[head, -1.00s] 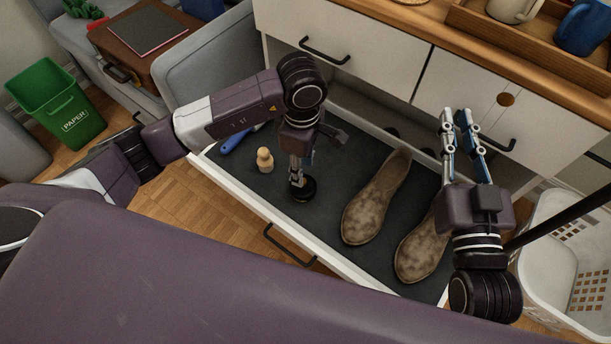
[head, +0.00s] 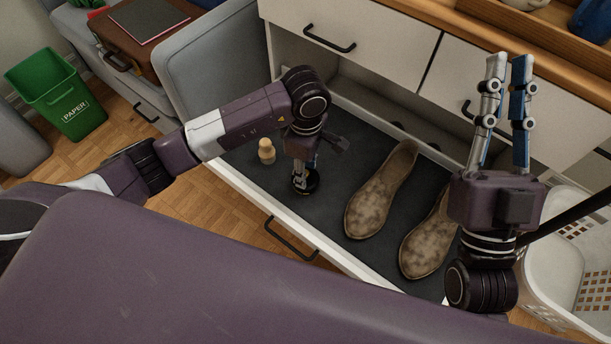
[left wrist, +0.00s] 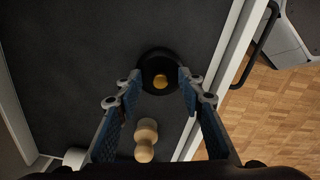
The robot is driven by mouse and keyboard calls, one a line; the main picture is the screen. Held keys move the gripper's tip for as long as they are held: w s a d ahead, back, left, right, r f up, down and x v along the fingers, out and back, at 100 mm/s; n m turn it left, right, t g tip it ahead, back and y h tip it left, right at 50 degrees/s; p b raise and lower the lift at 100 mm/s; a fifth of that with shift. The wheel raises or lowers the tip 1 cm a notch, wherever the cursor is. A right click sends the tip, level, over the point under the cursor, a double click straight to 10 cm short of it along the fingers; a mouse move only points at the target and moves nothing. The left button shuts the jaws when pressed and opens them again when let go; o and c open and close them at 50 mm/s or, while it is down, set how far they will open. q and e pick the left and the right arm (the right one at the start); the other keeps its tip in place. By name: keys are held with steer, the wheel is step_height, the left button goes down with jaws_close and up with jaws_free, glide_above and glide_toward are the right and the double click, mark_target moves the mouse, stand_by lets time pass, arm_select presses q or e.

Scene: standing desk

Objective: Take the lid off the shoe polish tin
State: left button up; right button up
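The shoe polish tin (head: 308,188) is a small round black tin in the open drawer, with a gold patch. In the left wrist view the tin (left wrist: 158,62) is seen from above, with a gold spot near its middle. My left gripper (head: 301,184) points down over it. In the left wrist view the fingertips of that gripper (left wrist: 159,76) are at opposite sides of the tin; whether they press on it I cannot tell. The seam between lid and tin is not visible. My right gripper (head: 509,62) is open and empty, fingers pointing up, above the drawer's right side.
The open drawer (head: 243,193) has a dark liner. A wooden knobbed object (head: 267,151) stands left of the tin; it also shows in the left wrist view (left wrist: 146,140). Two mottled brown shoes (head: 382,190) lie to the right. A white basket (head: 585,235) stands at the far right.

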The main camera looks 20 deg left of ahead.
arm_select(q)
steer(key=c, duration=0.9)
steer(key=shift+r, duration=0.2)
steer(key=shift+c, duration=0.2)
